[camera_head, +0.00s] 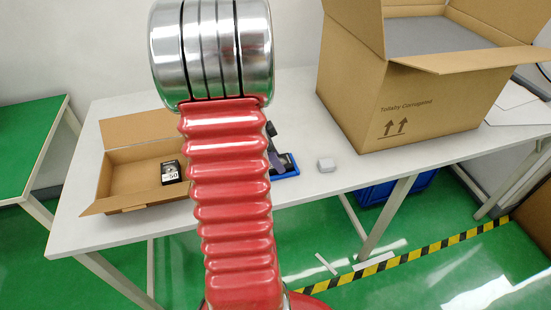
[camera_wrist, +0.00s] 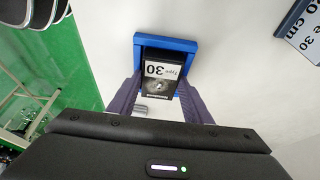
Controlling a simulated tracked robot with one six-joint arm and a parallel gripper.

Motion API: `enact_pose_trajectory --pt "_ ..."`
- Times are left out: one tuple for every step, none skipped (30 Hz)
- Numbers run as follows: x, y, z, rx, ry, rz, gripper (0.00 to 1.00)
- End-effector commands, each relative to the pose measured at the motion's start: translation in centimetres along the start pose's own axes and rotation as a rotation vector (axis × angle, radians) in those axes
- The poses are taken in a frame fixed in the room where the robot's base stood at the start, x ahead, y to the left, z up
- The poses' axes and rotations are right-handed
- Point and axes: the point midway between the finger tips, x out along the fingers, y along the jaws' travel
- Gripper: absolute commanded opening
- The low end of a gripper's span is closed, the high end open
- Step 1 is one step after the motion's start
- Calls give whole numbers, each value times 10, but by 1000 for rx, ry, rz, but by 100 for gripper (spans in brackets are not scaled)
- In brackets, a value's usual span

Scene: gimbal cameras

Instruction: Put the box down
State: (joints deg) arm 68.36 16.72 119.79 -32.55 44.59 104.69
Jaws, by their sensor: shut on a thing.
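A small black-and-white box (camera_wrist: 160,78) marked "Type 30" is between the two fingers of my gripper (camera_wrist: 161,88) in the wrist view. My gripper is shut on its sides. A blue tray (camera_wrist: 166,41) lies around or just beneath the box; I cannot tell whether the box touches its floor. In the head view, the blue tray (camera_head: 291,173) shows partly behind my red arm, on the white table. My gripper (camera_head: 275,155) is mostly hidden there by the arm, and the held box cannot be made out.
An open cardboard box (camera_head: 120,180) holding a small black box (camera_head: 171,172) is at the left of the table (camera_head: 120,228). A large open carton (camera_head: 350,85) stands at the right. A labelled panel (camera_wrist: 307,30) is at the wrist view's upper right.

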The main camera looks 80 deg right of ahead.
Motion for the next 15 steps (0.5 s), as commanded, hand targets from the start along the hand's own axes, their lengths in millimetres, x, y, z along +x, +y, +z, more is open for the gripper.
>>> enact_pose_trajectory --pt "1 0 0 -1 0 1 46" --pt "1 0 0 0 0 0 48" --pt "1 0 0 -1 0 0 50" --pt "1 0 0 -1 0 0 53" --pt "1 0 0 -1 0 0 55" --pt "1 0 1 -1 0 0 58" --pt "1 0 1 -1 0 0 60" --pt "0 0 1 -1 0 0 62" --pt "0 0 0 -1 0 0 63" --pt "0 0 0 -1 0 0 63" --pt "-1 0 0 -1 0 0 63" --pt "-3 0 0 -1 0 -1 64" --pt "-5 0 0 -1 0 -1 64" --pt "-8 -1 0 -1 1 -1 64" --pt "-11 -1 0 -1 1 -2 64"
